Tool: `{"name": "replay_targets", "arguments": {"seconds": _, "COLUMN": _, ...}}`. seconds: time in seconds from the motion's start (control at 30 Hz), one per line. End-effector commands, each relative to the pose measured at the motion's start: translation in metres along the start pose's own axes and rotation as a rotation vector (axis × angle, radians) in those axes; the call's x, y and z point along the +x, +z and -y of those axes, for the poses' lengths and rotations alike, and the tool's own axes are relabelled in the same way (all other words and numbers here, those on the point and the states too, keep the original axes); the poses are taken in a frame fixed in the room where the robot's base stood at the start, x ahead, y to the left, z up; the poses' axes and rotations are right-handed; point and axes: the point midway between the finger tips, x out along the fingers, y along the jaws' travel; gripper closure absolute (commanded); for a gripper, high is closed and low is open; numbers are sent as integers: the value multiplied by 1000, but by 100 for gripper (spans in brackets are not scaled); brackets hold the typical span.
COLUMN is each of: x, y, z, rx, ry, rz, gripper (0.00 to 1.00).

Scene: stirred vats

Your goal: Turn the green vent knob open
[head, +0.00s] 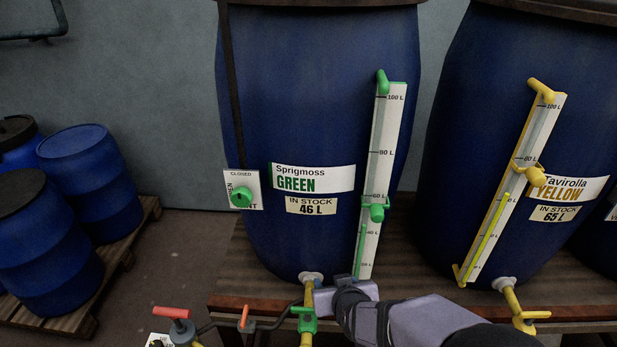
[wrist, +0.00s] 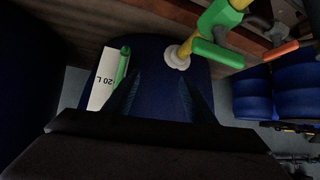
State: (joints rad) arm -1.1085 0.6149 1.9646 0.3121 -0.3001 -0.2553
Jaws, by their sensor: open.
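The green vent knob (head: 241,197) sits on a white plate (head: 255,179) at the left side of the blue Sprigmoss GREEN vat (head: 320,100). The plate reads CLOSED at its top and OPEN along its left side. The knob's pointer direction is hard to tell. My gripper (head: 338,292) is low in front of this vat, right of its outlet, below and right of the knob and well apart from it. In the wrist view my gripper (wrist: 158,95) shows two dark, spread fingers with nothing between them. The knob is not visible there.
A yellow pipe with a green tap (head: 304,320) is close beside my gripper, also in the wrist view (wrist: 212,48). A gauge (head: 384,170) stands above it. The Tavirolla YELLOW vat (head: 540,60) is at right. Blue barrels (head: 80,165) stand at left.

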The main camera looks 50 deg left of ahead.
Motion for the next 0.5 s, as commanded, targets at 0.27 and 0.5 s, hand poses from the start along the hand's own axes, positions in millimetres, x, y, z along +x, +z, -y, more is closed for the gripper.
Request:
{"name": "replay_targets", "arguments": {"seconds": 0.27, "x": -85, "y": -135, "z": 140, "rx": 171, "ry": 12, "rz": -441, "gripper": 49}}
{"name": "replay_targets", "arguments": {"seconds": 0.5, "x": -162, "y": -166, "z": 192, "rx": 284, "ry": 84, "rz": -662, "gripper": 49}}
